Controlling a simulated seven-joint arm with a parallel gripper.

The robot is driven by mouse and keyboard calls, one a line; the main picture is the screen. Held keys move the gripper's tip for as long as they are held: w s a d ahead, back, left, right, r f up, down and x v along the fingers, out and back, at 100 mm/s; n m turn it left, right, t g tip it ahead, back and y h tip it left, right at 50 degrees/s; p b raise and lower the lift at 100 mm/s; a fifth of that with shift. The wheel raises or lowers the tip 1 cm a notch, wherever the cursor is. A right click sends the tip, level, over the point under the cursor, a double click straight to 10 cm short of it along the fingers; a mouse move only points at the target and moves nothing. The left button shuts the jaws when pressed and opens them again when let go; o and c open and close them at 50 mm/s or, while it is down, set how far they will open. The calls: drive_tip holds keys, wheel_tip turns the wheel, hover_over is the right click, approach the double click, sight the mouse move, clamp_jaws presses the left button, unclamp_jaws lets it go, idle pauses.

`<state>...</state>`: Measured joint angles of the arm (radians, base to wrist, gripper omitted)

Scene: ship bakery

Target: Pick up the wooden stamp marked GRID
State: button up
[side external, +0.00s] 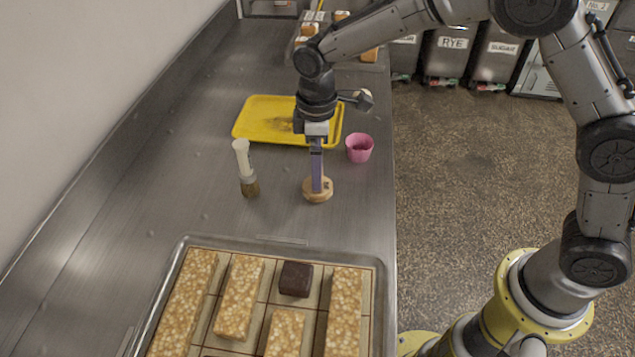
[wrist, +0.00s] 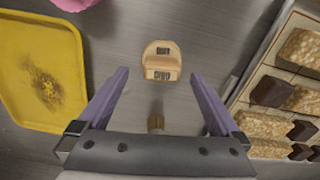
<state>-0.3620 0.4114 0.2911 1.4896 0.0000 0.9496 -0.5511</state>
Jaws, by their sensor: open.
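The wooden stamp (side external: 318,195) is a small round-based block on the steel counter. In the wrist view the stamp (wrist: 161,60) shows a pale top with a step and dark lettering, too small to read surely. My gripper (side external: 317,186) points straight down over it, its purple fingers overlapping the stamp in the side view. In the wrist view my gripper (wrist: 159,76) is open and empty, with one finger to each side of the stamp's line. The stamp lies between and slightly beyond the fingertips; I cannot tell whether they touch it.
A pink cup (side external: 359,147) is at the right, and a yellow tray (side external: 247,131) lies behind. A metal tray (side external: 180,262) with several grain bars and dark blocks is in front. The counter's right edge is close.

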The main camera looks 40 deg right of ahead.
sight(327, 190)
drive_tip(key=shift+s+f, duration=0.2)
drive_tip(key=shift+f, duration=2.4)
drive_tip(key=c, duration=1.2)
drive_tip(key=shift+r, duration=0.15)
drive_tip(key=shift+c, duration=0.2)
